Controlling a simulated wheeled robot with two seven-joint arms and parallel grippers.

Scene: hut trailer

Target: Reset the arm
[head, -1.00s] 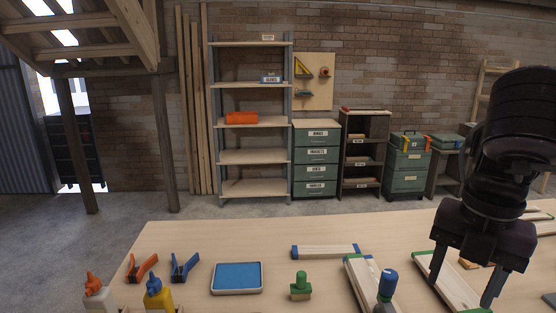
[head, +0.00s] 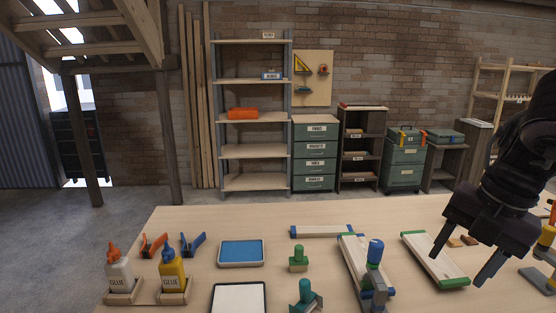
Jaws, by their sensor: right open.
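My right gripper (head: 457,264) is in the head view at the right, its arm coming in from the right edge. Its two dark fingers point down and stand apart, with nothing seen between them. It hangs over a pale plank with green ends (head: 433,258) on the workbench (head: 200,222); I cannot tell the exact height above it. My left gripper does not show in the head view.
Planks (head: 323,231) and a blue-topped clamp (head: 375,254) lie left of the gripper. A blue tray (head: 241,253), green stamp-like tool (head: 298,258), glue bottles (head: 172,271) and clamps stand further left. The bench's back middle is clear.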

